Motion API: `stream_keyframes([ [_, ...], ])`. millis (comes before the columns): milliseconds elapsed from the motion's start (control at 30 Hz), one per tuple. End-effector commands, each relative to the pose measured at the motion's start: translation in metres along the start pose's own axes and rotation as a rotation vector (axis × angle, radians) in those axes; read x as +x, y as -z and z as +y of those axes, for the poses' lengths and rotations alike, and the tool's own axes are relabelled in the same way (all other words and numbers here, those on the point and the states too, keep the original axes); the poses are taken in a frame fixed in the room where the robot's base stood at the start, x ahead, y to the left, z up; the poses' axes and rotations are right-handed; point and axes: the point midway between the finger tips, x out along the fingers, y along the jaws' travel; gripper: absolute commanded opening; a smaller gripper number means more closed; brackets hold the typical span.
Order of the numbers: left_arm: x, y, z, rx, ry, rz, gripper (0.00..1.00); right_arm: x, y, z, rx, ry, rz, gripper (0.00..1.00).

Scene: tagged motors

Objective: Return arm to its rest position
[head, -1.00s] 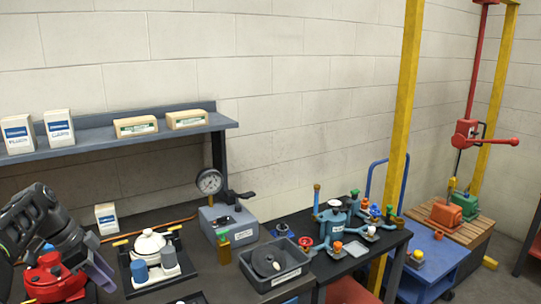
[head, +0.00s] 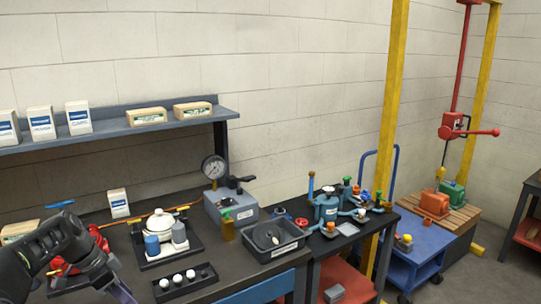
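My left arm comes in at the lower left of the head view. Its gripper (head: 118,290) points down near the front of the dark workbench (head: 210,287), with a pale finger showing at the lower edge. I cannot tell whether it is open or holds anything. A red motor-like object (head: 98,240) stands on the bench behind this arm and is partly hidden by it. My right arm and gripper are not in view.
A small tray with several white balls (head: 178,284) lies close to the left gripper. Behind it stand a white domed fixture (head: 160,222), a gauge unit (head: 228,205) and a grey bin (head: 268,240). A shelf (head: 120,127) with boxes hangs above.

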Motion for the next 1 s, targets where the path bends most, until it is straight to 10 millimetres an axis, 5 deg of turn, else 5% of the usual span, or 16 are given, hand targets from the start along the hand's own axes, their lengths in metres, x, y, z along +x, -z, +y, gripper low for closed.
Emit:
stream_keyframes([
  [233,0.094,0.009,0.027,-0.142,-0.030,-0.018,0.38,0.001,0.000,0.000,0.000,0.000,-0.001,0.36],
  [367,0.166,0.011,0.064,-0.261,-0.050,-0.037,0.38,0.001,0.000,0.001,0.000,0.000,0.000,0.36],
  [500,0.253,0.005,0.132,-0.428,-0.067,-0.067,0.38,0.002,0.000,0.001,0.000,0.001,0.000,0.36],
  [633,0.316,-0.012,0.213,-0.586,-0.078,-0.098,0.38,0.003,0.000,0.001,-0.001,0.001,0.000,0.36],
  [800,0.359,-0.048,0.326,-0.787,-0.085,-0.137,0.38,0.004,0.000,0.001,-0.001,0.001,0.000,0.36],
  [1000,0.362,-0.084,0.409,-0.948,-0.084,-0.161,0.38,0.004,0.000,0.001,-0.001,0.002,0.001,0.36],
])
